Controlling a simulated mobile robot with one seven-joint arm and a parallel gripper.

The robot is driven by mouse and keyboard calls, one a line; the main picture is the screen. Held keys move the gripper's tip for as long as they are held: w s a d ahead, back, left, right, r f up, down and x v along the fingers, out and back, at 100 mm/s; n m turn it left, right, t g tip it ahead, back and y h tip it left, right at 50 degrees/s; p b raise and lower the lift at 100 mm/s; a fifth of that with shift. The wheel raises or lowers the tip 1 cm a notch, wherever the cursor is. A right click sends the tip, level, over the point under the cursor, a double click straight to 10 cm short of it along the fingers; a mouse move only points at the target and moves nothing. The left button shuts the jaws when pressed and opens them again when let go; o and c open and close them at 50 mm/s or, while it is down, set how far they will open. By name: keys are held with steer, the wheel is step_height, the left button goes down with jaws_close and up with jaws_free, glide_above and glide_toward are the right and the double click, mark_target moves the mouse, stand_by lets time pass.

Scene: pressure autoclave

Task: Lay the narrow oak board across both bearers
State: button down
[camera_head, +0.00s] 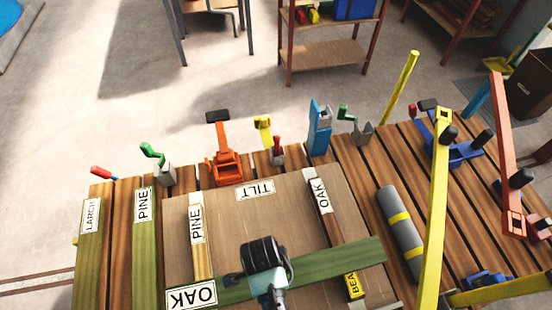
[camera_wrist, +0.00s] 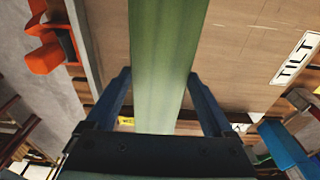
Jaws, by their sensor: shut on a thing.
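The narrow oak board (camera_head: 330,260) is greenish, with a white OAK label at its left end. My gripper (camera_head: 270,288) is shut on it near its middle. In the wrist view the board (camera_wrist: 165,45) runs between my two dark fingers (camera_wrist: 159,78). One bearer, a light strip with a PINE label (camera_head: 203,262), runs toward the board's left end. The other, a dark strip with an OAK label (camera_head: 330,222), passes beneath the board's right part. The board spans over both in the picture; I cannot tell whether it touches them.
The strips lie on a brown panel marked TILT (camera_head: 270,215) on a slatted bench (camera_head: 370,160). LARCH (camera_head: 87,255) and PINE (camera_head: 144,255) boards lie left. Clamps line the far edge.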

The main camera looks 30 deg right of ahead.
steer(key=shift+w+f, duration=0.1)
steer(key=shift+f, duration=2.15)
steer(key=shift+f+b, duration=0.2)
steer(key=shift+b, duration=0.1)
jaws_free()
steer(key=r, duration=0.4)
steer(key=a+r, duration=0.1)
steer(key=r, duration=0.3)
steer(key=r+p, duration=0.1)
steer(key=r, duration=0.3)
steer(key=shift+w+a+r, duration=0.1)
steer(key=shift+a+r, duration=0.05)
steer(key=shift+a, duration=0.05)
